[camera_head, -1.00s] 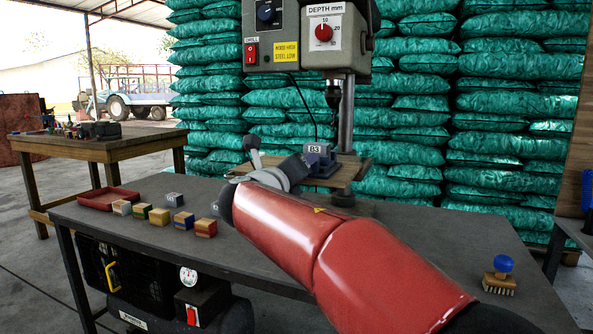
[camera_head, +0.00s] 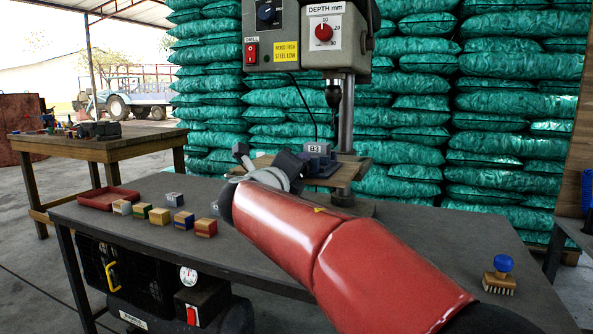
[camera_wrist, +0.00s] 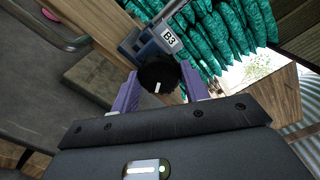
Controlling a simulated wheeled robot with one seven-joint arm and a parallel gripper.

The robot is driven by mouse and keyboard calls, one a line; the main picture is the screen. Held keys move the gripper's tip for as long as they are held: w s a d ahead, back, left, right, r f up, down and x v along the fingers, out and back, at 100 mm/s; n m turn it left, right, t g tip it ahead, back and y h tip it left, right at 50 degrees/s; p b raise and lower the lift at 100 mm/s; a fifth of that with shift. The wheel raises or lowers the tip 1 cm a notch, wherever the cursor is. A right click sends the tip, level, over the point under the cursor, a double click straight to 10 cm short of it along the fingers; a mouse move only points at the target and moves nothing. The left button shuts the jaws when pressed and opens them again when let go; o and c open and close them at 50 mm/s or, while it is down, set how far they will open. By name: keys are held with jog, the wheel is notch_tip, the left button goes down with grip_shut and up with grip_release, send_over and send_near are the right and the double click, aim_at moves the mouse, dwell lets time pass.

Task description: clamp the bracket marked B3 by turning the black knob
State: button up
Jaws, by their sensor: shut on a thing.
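In the head view the knob is not clearly seen, as my wrist (camera_head: 268,178) covers that place.
The drill bit (camera_head: 333,95) hangs above the board. Several small blocks (camera_head: 160,216) and a red tray (camera_head: 100,198) are on the left of the grey table (camera_head: 250,245). A blue-knobbed brush (camera_head: 499,280) lies at the right. Green sacks (camera_head: 420,115) stand behind.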

jog(key=m+b, duration=1.5)
jog(key=m, duration=1.5)
jog(key=o, duration=1.1)
